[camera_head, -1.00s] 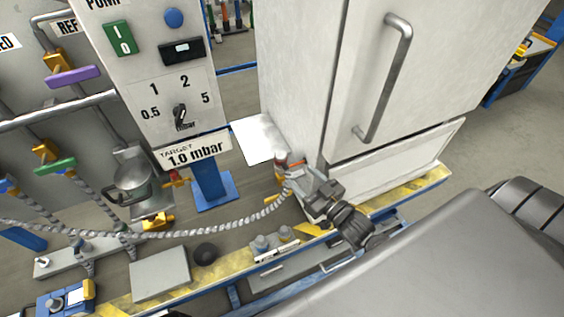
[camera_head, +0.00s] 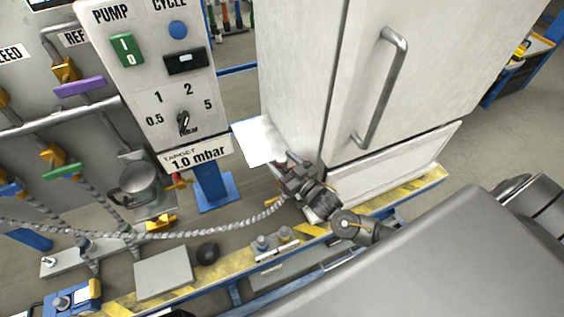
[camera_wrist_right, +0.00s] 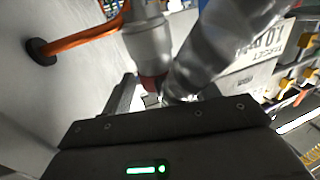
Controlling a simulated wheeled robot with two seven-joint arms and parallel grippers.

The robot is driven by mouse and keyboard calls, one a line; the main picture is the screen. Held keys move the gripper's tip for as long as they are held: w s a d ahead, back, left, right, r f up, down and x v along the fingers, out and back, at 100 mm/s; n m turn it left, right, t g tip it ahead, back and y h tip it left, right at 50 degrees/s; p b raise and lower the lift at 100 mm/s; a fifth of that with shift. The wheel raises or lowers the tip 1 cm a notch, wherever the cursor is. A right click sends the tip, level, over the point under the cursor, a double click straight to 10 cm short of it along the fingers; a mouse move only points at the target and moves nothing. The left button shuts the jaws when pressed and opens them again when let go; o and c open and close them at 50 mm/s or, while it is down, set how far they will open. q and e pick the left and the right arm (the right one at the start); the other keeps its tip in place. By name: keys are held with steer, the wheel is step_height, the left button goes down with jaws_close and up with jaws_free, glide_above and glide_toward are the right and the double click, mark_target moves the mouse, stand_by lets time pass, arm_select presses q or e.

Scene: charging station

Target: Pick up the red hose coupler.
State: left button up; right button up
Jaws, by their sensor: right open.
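The red hose coupler (camera_wrist_right: 152,84) shows in the right wrist view as a small red part at the lower end of a grey metal cylinder, close in front of my right gripper (camera_wrist_right: 160,97). The braided hose (camera_wrist_right: 212,55) rises beside it and blurs close to the camera. The jaws are open, with the red part around the gap between them; I cannot tell whether they touch it. In the head view my right gripper (camera_head: 292,170) is at the lower left side of the white refrigerator-like unit and mostly hides the coupler. My left gripper does not show.
The white unit (camera_head: 300,90) stands close behind the gripper. An orange cable (camera_wrist_right: 85,40) leaves the unit's wall.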

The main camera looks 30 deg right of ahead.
steer(key=shift+w+a, duration=0.15)
steer(key=shift+w, duration=0.35)
steer(key=shift+s, duration=0.1)
steer(key=c, duration=1.2)
steer(key=shift+r, duration=0.15)
